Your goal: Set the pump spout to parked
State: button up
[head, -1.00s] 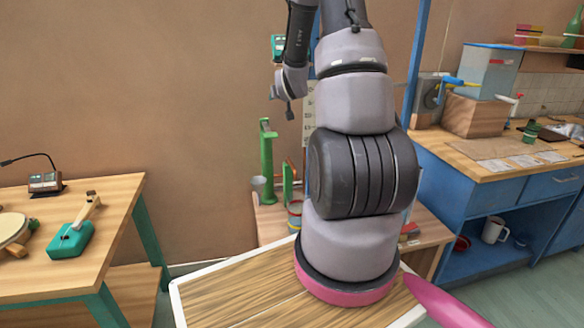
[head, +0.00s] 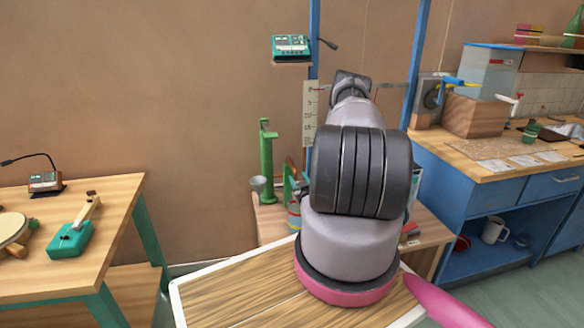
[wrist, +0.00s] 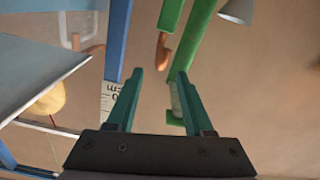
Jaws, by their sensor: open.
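The green pump (head: 266,155) stands upright on a low wooden stand behind my arm in the head view. A grey cone-shaped cup (head: 258,184) is at its left, and a shorter green upright (head: 290,183) with a brownish part stands to its right. I cannot tell for sure which part is the spout. In the wrist view a long green bar (wrist: 196,38), likely the pump, runs toward my right finger, beside a green piece with a copper-coloured end (wrist: 162,50). My gripper (wrist: 158,74) is open, with nothing between its teal fingers. My arm hides it in the head view.
A blue post (head: 313,40) carries a white measuring scale (head: 310,112) and a teal device (head: 290,46). The blue workbench (head: 450,190) stands right, a wooden table (head: 110,200) left. The wall space between the left table and the pump is clear.

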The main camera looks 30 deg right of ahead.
aim_at(292, 166)
jog(key=x, duration=1)
jog(key=shift+w, duration=0.35)
grip_shut()
jog(key=shift+d, duration=0.1)
dwell(0.9)
